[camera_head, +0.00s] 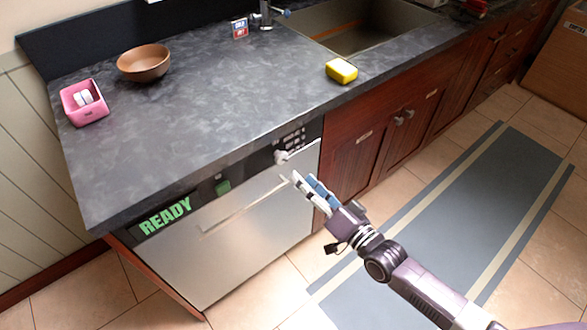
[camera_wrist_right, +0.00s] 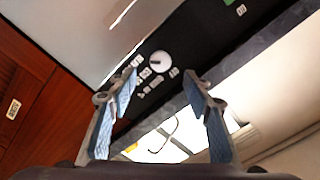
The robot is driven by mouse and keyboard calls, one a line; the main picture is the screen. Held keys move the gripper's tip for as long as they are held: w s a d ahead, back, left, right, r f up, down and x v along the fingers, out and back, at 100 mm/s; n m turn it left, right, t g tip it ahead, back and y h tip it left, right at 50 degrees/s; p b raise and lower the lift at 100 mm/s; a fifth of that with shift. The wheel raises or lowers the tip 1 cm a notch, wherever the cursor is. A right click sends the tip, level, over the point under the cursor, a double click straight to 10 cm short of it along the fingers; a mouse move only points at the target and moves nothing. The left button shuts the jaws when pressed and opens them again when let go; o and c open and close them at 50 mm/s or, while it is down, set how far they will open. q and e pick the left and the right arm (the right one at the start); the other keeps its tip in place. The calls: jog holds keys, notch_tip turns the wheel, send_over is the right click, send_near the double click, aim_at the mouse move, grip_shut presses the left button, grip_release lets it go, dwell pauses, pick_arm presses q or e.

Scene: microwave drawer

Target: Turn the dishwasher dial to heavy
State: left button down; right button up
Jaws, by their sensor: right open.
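The dishwasher (camera_head: 250,228) is under the counter, with a silver door and a black control strip on top. Its dial (camera_head: 281,157) is a light knob near the strip's right end, with small labels beside it. In the right wrist view the round white dial (camera_wrist_right: 160,59) shows beyond and between the fingertips, with a dark pointer mark; the labels are too small to read. My right gripper (camera_head: 304,181) is open and empty, in front of the door just below and right of the dial. It also shows open in the right wrist view (camera_wrist_right: 160,82). My left gripper is not in view.
A green READY display (camera_head: 165,216) and a green button (camera_head: 222,187) are on the strip. A pink container (camera_head: 72,107), brown bowl (camera_head: 144,67) and yellow sponge (camera_head: 342,71) stand on the counter. Wooden cabinets (camera_head: 350,165) adjoin on the right. A grey mat (camera_head: 450,210) covers the floor.

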jog(key=shift+v, duration=1.65)
jog(key=s+d+f+n+g+h, duration=0.1)
jog(key=d+f+h, duration=0.25)
jog(key=f, duration=0.65)
jog(key=s+d+f+g+h, duration=0.15)
jog(key=d+f, duration=0.35)
jog(key=f, duration=0.5)
jog(key=s+d+f+g+h, duration=0.1)
jog(key=s+d+f, duration=0.15)
jog(key=f, duration=0.25)
jog(key=s+d+f+n+g+h, duration=0.1)
jog(key=s+f, duration=0.3)
jog(key=f, duration=0.1)
jog(key=s+d+f+g+h, duration=0.1)
jog(key=s+d+f+g, duration=0.15)
jog(key=f, duration=0.25)
jog(key=s+f+g+h, duration=0.1)
jog(key=s+f, duration=0.4)
jog(key=s, duration=0.5)
jog(key=s+d+f+n+g, duration=0.1)
jog(key=s+f+g, duration=0.2)
jog(key=s, duration=0.8)
jog(key=s+f+n+g+h, duration=0.1)
jog(key=s+f+g, duration=0.1)
jog(key=s+f, duration=0.5)
jog(key=s, duration=0.3)
jog(key=shift+s+d+g+h, duration=0.3)
jog(key=shift+s+d, duration=0.05)
jog(key=shift+d, duration=0.05)
